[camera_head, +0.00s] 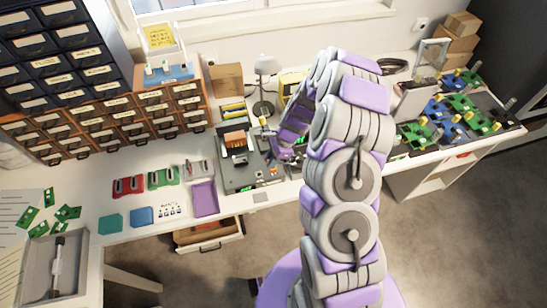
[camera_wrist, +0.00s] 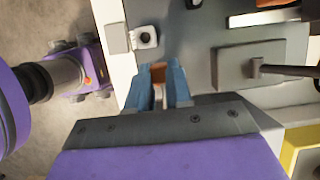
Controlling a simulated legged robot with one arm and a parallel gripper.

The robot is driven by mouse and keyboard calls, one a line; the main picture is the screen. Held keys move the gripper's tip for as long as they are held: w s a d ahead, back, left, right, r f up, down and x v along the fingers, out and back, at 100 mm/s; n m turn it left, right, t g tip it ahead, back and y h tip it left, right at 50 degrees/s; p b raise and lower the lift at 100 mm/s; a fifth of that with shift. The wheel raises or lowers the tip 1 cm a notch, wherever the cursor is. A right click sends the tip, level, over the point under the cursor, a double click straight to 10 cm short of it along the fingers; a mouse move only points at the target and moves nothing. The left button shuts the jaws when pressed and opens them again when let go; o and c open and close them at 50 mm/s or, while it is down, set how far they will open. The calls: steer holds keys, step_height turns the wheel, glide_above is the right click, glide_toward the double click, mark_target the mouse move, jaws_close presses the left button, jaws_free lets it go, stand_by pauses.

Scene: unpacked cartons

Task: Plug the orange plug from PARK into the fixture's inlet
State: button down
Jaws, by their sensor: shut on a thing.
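In the wrist view my gripper (camera_wrist: 160,72) has its two blue fingers closed on a small orange piece, the orange plug (camera_wrist: 158,76). Only a little of the plug shows between the fingertips. Beyond the fingertips is a small pale square socket with a dark round centre (camera_wrist: 146,37); I cannot tell whether it is the inlet or PARK. The grey fixture plate (camera_wrist: 195,40) lies beside and beyond the fingers. In the head view the dark fixture (camera_head: 240,178) stands on the bench, with my gripper at its right, mostly hidden by my arm. No PARK label is readable.
In the wrist view a raised grey block (camera_wrist: 238,66) with a rod stands right of the fingers. A yellow object (camera_wrist: 300,150) is at lower right. In the head view a purple tray (camera_head: 205,198) lies left of the fixture, and an open drawer (camera_head: 209,234) sticks out below.

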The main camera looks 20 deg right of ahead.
steer(key=shift+d, duration=1.2)
steer(key=shift+a+r+p, duration=0.15)
steer(key=shift+a+p, duration=0.3)
steer(key=shift+a, duration=0.95)
steer(key=shift+d+p, duration=0.35)
steer(key=shift+d, duration=0.7)
steer(key=shift+a, duration=0.45)
steer(key=shift+d+f, duration=0.4)
steer(key=shift+d, duration=0.1)
steer(key=shift+a+f, duration=0.1)
steer(key=shift+a, duration=0.1)
steer(key=shift+p, duration=0.5)
steer(key=shift+f, duration=0.25)
